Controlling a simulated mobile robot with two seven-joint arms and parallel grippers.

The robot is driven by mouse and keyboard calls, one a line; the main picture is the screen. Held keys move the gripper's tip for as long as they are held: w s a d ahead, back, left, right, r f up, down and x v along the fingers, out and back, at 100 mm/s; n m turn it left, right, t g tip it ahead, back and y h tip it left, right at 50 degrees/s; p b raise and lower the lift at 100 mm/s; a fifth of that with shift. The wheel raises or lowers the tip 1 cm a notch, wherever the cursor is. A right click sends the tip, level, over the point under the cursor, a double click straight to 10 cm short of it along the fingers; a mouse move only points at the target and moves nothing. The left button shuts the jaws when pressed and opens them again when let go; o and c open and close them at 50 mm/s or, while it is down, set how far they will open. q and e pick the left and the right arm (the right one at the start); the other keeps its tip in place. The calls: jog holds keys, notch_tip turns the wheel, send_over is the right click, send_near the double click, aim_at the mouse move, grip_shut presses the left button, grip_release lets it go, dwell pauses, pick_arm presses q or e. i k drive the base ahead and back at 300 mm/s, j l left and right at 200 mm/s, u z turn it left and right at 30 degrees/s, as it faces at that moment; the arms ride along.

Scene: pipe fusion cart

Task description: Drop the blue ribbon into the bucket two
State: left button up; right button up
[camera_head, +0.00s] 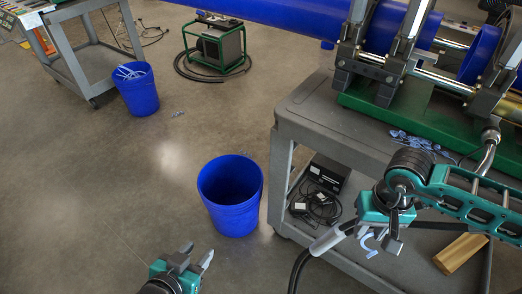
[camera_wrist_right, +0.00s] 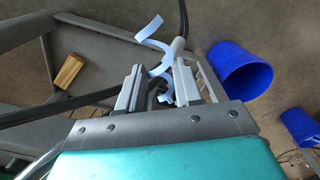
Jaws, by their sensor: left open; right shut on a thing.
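The light blue ribbon (camera_head: 370,243) is a curled strip hanging from my right gripper (camera_head: 377,232) in the head view. In the right wrist view the ribbon (camera_wrist_right: 150,32) curls out between the fingers of the right gripper (camera_wrist_right: 160,68), which is shut on it. A near blue bucket (camera_head: 231,217) stands empty-looking on the floor, left of the right gripper; it also shows in the right wrist view (camera_wrist_right: 240,72). A farther blue bucket (camera_head: 140,98) holds pale strips. Neither bucket shows a readable number. My left gripper (camera_head: 198,253) is open and empty below the near bucket.
A grey cart (camera_head: 310,105) with the pipe machine stands at the right, with more blue shavings (camera_head: 410,138) on top. Its lower shelf holds a black box (camera_head: 328,172) and a wooden block (camera_head: 460,252). A grey handle with black cable (camera_head: 332,239) is beside the right gripper.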

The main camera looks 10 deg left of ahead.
aim_at(231, 203)
jog(key=i+j, duration=0.2)
jog(key=j, duration=0.15)
jog(key=i+j+z, duration=0.1)
jog(key=j, duration=0.25)
jog(key=i+j+z, duration=0.1)
jog(key=i+j, duration=0.3)
jog(key=j, duration=0.3)
jog(key=i+j+z, duration=0.1)
jog(key=j, duration=0.3)
jog(key=i+j, duration=0.2)
jog(key=j, duration=0.15)
jog(key=i+j+z, duration=0.15)
jog(key=j, duration=0.25)
jog(key=i+j, duration=0.1)
jog(key=j, duration=0.3)
